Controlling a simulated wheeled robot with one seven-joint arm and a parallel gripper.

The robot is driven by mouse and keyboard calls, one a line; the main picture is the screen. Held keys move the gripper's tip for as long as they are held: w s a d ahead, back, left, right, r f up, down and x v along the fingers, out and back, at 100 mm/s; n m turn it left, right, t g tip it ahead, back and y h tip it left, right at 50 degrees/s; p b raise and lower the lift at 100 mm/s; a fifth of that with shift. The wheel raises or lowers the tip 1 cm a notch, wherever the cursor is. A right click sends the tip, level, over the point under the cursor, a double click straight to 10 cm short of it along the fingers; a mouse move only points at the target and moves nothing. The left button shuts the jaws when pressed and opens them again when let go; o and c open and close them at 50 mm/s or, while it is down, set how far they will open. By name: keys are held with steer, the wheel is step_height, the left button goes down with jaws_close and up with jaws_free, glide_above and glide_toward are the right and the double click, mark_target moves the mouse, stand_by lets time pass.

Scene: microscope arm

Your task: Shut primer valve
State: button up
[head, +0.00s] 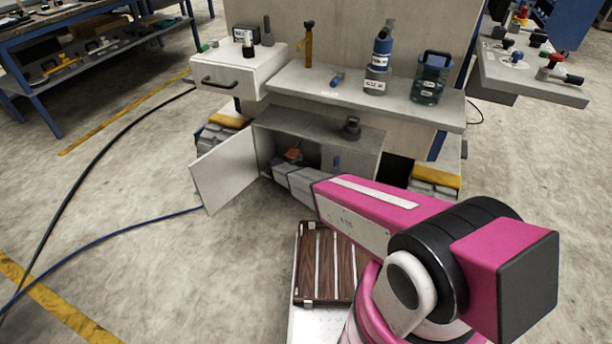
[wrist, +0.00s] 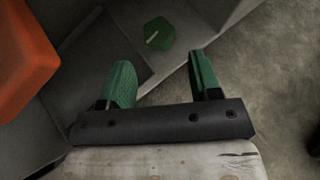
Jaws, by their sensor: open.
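A green faceted knob with a pale line across its face (wrist: 159,35) shows at the top of the wrist view; it may be the primer valve, but no label can be read. My gripper (wrist: 160,64) has two green fingers spread apart with nothing between them. The knob lies just beyond the fingertips, roughly centred on the gap, and no contact shows. In the head view my arm reaches into the low cabinet (head: 318,123) under the bench, and the gripper and knob cannot be made out there.
A large orange part (wrist: 25,60) stands close on the left in the wrist view. The cabinet door (head: 225,170) hangs open at left. A dark object (head: 351,128) sits on the cabinet top. The shelf above (head: 300,82) holds bottles. An open drawer (head: 240,75) juts out.

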steer(key=s+f+n+t+y, duration=0.2)
steer(key=s+f+n+t, duration=0.1)
steer(key=s+n+t, duration=0.15)
steer(key=shift+t, duration=0.35)
steer(key=x, duration=1.1)
steer(key=shift+w+d+r, duration=0.2)
steer(key=shift+d, duration=0.05)
steer(key=c, duration=0.6)
